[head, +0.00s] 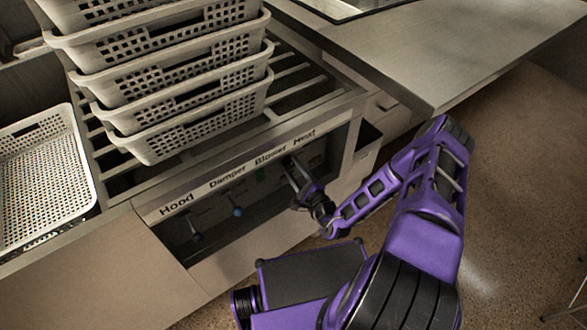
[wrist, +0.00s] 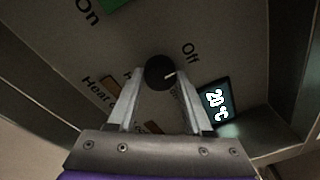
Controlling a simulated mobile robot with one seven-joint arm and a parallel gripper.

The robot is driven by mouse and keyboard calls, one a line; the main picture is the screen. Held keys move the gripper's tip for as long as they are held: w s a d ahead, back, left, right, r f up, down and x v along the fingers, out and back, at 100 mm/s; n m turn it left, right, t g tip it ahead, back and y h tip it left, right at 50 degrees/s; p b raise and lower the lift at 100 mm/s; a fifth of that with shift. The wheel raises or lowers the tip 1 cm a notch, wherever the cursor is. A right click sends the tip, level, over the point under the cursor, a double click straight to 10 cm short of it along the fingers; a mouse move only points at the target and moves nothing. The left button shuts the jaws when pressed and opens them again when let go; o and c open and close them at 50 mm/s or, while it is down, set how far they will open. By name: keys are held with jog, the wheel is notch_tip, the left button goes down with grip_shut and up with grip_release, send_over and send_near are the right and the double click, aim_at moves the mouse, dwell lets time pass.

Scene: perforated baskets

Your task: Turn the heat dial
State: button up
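The heat dial (wrist: 157,72) is a round black knob with a white pointer line, in the middle of the wrist view. The pointer faces right, a little below the "Off" label (wrist: 190,51). My gripper (wrist: 160,70) has one finger on each side of the dial, with no clear gap at the tips. In the head view my gripper (head: 297,172) reaches into the panel recess under the "Heat" label (head: 305,133) and hides the dial there.
Left of my gripper, the panel has knobs under "Hood" (head: 195,237) and "Damper" (head: 238,211). Stacked white perforated baskets (head: 190,135) stand on the slatted rack above. Another basket (head: 80,160) sits at left. Open floor (head: 510,180) lies to the right.

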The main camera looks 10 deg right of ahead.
grip_shut()
